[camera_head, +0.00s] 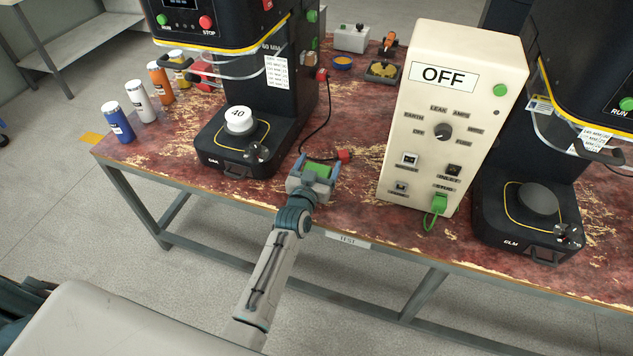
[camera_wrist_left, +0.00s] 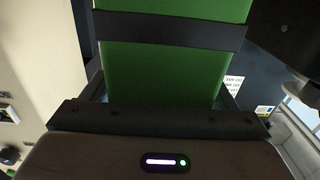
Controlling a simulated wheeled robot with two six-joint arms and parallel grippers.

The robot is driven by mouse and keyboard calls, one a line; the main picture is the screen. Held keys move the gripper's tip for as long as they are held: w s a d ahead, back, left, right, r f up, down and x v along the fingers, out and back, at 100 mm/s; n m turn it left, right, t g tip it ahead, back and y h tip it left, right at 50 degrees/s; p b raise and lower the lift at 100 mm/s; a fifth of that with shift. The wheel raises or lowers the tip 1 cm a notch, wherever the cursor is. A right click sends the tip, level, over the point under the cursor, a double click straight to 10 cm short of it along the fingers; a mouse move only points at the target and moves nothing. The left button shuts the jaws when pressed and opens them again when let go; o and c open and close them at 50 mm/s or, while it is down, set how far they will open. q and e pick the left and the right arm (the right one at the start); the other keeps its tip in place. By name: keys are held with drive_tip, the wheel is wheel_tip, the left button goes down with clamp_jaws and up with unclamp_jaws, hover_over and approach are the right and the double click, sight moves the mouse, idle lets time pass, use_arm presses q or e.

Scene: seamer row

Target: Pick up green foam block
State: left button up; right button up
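The green foam block (camera_head: 318,171) sits between the fingers of my left gripper (camera_head: 316,172), over the front part of the worktable between the left machine and the white tester. In the left wrist view the green block (camera_wrist_left: 160,70) fills the space between the fingers, and a dark band crosses it. The fingers lie close along both of its sides, and the gripper looks shut on it. I cannot tell whether the block's underside touches the table. My right gripper is not in view.
The left seamer (camera_head: 240,155) carries a white "40" disc. The white tester box (camera_head: 447,110) reads OFF; a second seamer (camera_head: 525,222) stands beyond it. Several cans, including a blue one (camera_head: 117,122), line the left edge.

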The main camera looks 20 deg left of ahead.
use_arm(q)
drive_tip(key=c, duration=0.9)
drive_tip(key=shift+c, duration=0.2)
